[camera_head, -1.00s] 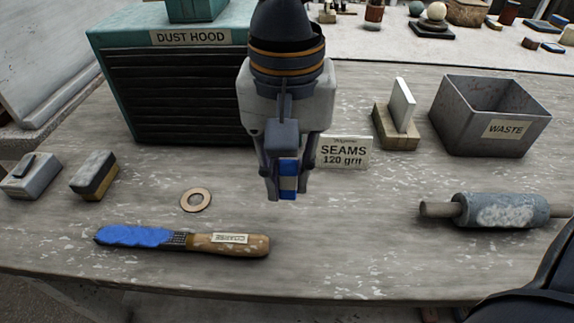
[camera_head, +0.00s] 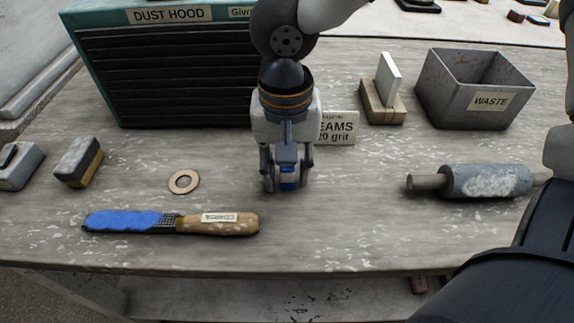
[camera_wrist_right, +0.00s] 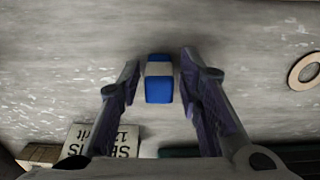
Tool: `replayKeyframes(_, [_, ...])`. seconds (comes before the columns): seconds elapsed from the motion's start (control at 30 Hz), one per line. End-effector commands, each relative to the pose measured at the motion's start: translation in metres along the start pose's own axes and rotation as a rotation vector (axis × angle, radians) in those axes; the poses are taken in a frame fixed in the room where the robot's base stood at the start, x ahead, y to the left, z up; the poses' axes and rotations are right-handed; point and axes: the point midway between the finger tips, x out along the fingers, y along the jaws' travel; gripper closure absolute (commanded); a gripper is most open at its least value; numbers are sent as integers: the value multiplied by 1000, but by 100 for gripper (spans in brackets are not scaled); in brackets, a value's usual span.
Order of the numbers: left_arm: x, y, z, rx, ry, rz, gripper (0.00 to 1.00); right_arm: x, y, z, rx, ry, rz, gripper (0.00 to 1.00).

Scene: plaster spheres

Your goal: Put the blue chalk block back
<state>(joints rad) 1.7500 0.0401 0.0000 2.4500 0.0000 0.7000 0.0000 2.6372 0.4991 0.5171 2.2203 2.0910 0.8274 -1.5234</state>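The blue chalk block (camera_head: 288,180), blue with a pale band, is near the middle of the bench, between my right gripper's fingers in the head view. My right gripper (camera_head: 287,186) points down at it. In the right wrist view the block (camera_wrist_right: 159,84) lies between the spread fingers (camera_wrist_right: 160,62), with a visible gap on each side. The gripper is open. The fingers hide part of the block in the head view, and I cannot tell for certain that it rests on the bench. My left gripper is not in view.
A flat ring (camera_head: 184,182) and a blue-coated rasp (camera_head: 170,222) lie left of the gripper. The SEAMS sign (camera_head: 340,128) and dust hood (camera_head: 165,75) stand behind. A waste bin (camera_head: 477,90), a block holder (camera_head: 383,103) and a roller (camera_head: 485,181) are to the right.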

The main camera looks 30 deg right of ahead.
Motion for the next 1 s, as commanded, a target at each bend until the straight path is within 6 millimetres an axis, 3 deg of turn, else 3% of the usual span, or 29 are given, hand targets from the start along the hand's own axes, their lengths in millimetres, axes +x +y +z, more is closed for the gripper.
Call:
replayKeyframes(0.33, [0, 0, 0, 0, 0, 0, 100, -7, -1, -1, 1, 3, -3, 62])
replayKeyframes(0.7, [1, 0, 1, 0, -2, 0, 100, -100, 0, 0, 1, 2, -5, 62])
replayKeyframes(0.83, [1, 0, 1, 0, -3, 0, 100, -118, 0, 0, 0, 1, -2, 62])
replayKeyframes(1.0, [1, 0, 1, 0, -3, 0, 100, -124, 0, 0, -1, 0, 0, 62])
